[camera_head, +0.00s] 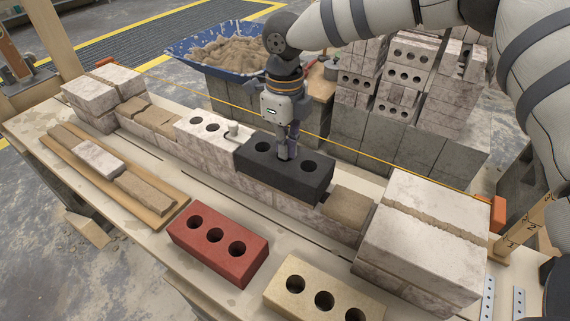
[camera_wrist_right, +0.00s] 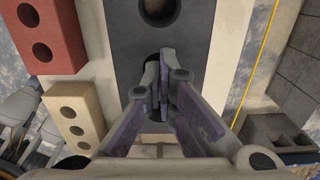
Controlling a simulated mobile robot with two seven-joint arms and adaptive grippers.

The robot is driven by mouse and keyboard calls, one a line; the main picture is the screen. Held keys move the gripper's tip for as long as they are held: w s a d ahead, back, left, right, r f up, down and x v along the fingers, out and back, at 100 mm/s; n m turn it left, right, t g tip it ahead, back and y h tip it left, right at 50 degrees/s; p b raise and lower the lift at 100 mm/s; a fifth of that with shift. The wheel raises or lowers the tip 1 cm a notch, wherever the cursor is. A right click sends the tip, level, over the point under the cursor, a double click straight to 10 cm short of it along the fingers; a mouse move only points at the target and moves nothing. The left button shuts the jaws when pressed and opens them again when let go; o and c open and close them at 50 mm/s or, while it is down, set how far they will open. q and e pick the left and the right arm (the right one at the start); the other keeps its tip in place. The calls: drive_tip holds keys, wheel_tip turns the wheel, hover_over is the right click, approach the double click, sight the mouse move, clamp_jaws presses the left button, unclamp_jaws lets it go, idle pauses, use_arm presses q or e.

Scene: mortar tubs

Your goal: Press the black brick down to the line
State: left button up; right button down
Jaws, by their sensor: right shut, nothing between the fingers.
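The black brick (camera_head: 262,167), with three round holes, lies on the low wall (camera_head: 252,188) between a whitish holed brick and a tan mortar patch. Its top sits a little above the whitish brick beside it. The yellow line (camera_head: 338,146) runs taut behind the wall. My right gripper (camera_head: 286,154) points down at the middle of the black brick, fingers together with nothing between them. In the right wrist view the fingertips (camera_wrist_right: 163,66) are over the brick's middle hole on the black brick (camera_wrist_right: 196,20); contact is hard to tell. My left gripper is not seen.
A red brick (camera_head: 218,266) and a cream brick (camera_head: 288,302) lie on the table in front. A board (camera_head: 150,216) with brick pieces lies at left. End piers (camera_head: 425,232) flank the wall. A blue mortar tub (camera_head: 182,54) and stacked blocks (camera_head: 400,140) stand behind.

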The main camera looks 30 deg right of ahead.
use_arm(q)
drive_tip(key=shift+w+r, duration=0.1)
use_arm(e)
drive_tip(key=shift+d+f, duration=0.25)
drive_tip(key=shift+f, duration=0.4)
idle(1.4)
drive_tip(key=shift+r, duration=0.1)
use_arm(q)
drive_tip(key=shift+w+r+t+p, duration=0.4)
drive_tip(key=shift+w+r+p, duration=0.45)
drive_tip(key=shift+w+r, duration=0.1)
use_arm(e)
drive_tip(key=shift+w+a+r, duration=0.1)
drive_tip(key=shift+r, duration=2.5)
